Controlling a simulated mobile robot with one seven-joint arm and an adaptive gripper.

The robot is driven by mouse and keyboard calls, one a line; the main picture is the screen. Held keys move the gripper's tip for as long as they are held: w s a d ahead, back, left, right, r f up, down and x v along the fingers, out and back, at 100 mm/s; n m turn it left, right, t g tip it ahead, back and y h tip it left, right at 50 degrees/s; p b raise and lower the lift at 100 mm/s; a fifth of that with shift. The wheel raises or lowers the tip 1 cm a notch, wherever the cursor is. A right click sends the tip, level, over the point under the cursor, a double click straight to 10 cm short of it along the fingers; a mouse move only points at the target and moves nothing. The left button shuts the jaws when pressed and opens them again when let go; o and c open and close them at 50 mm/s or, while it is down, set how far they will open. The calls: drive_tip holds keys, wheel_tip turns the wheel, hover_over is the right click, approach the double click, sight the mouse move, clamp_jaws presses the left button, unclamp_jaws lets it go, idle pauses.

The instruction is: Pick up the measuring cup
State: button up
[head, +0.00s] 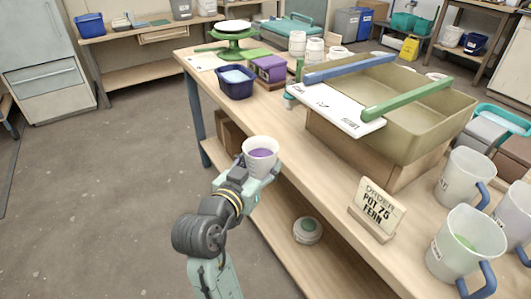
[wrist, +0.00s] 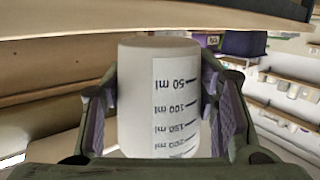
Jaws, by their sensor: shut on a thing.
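The cup looks about upright in the head view. I cannot tell how far it is from the table edge.
A large tan basin (head: 420,110) stands on the table (head: 300,165), with blue and green bars across it. An order sign (head: 377,210) and translucent jugs (head: 466,243) are at the right. A blue tub (head: 236,83) sits farther back. A round lidded thing (head: 307,231) is on the lower shelf.

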drive_tip(key=shift+p+v, duration=1.2)
drive_tip(key=shift+p, duration=1.1)
drive_tip(key=shift+s, duration=0.15)
